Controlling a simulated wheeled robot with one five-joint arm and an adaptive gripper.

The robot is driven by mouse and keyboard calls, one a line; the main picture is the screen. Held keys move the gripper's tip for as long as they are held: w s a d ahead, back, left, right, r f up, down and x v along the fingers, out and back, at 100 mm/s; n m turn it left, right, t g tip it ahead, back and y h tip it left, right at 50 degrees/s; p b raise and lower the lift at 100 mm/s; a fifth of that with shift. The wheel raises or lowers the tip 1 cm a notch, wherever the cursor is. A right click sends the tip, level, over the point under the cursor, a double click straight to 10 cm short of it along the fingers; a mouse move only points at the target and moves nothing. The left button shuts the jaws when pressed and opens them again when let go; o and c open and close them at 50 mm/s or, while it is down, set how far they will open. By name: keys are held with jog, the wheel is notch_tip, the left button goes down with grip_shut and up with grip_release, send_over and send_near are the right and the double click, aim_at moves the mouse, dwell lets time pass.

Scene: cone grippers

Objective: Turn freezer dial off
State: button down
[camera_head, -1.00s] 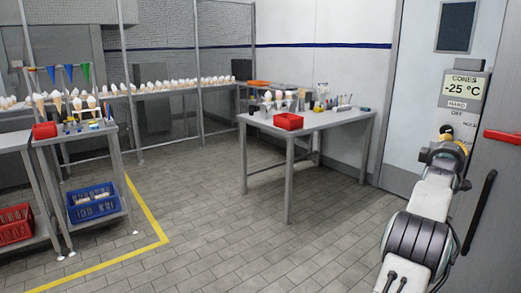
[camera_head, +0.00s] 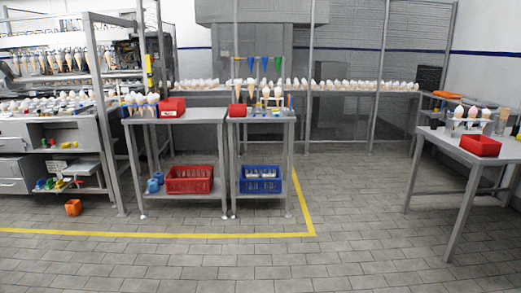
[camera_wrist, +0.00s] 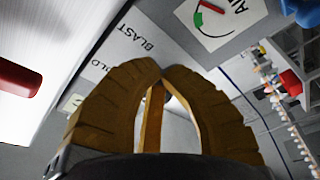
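In the wrist view, my gripper (camera_wrist: 164,74) has two ribbed brown fingers whose tips come together. Nothing clear shows between the tips. They are in front of a grey panel (camera_wrist: 100,55) with the words "BLAST" and a partly hidden "...LD" upside down and tilted. I cannot make out the freezer dial; the fingers cover part of the panel. Whether the fingertips touch the panel is unclear. A red bar handle (camera_wrist: 18,78) on a white door is at the left edge. The current head view shows neither freezer nor gripper.
In the head view, a table with a red bin (camera_head: 480,145) stands at right and two trolleys with a blue crate (camera_head: 260,180) at centre. Tiled floor between is clear.

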jog(key=shift+w+r, duration=0.25)
jog(key=shift+r, duration=0.1)
dwell(0.5)
jog(key=shift+s+r, duration=0.2)
jog(key=shift+r, duration=0.1)
jog(key=shift+s+r, duration=0.2)
jog(key=shift+r, duration=0.1)
jog(key=shift+s+r, duration=0.15)
jog(key=shift+r, duration=0.2)
jog(key=shift+s+f, duration=0.15)
jog(key=shift+s, duration=0.05)
dwell(1.1)
